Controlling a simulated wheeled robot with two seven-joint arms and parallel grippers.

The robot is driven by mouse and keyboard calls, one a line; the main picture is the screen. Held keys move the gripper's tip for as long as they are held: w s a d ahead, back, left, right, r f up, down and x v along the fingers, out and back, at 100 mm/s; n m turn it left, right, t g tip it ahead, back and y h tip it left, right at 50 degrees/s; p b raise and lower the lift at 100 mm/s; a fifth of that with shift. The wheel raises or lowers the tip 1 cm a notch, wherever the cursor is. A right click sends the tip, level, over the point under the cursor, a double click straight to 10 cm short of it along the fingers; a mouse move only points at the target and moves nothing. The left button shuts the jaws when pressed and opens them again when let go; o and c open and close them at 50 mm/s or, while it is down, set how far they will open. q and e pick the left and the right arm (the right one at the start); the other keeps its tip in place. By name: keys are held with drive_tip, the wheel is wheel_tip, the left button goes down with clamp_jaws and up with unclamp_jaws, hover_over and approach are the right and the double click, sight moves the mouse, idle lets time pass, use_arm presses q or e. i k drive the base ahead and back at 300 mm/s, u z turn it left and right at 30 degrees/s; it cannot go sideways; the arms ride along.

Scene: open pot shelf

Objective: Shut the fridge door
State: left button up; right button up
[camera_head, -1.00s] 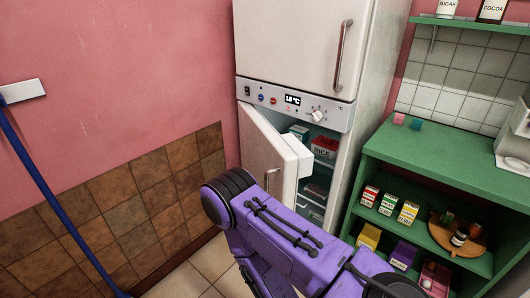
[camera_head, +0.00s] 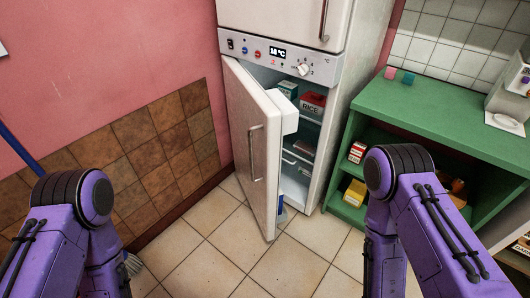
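The fridge (camera_head: 322,150) stands against the pink wall, with its lower door (camera_head: 247,140) swung open to the left. The door has a vertical metal handle (camera_head: 256,153) on its outer face. Inside, a red rice box (camera_head: 312,103) and other items sit on shelves. The upper door (camera_head: 285,15) is shut. My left arm is at the lower left and my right arm at the lower right, in front of the green shelf. Both arms are apart from the door. Neither gripper shows in the view.
A green open shelf (camera_head: 440,112) with boxes stands right of the fridge, partly behind my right arm. A broom with a blue handle (camera_head: 20,150) leans at the left. The tiled floor (camera_head: 215,245) before the door is clear.

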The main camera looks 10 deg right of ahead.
sight(259, 118)
drive_tip(key=z, duration=0.2)
drive_tip(key=k, duration=0.35)
drive_tip(key=u, duration=0.95)
drive_tip(key=i, duration=1.55)
drive_tip(key=z, duration=0.6)
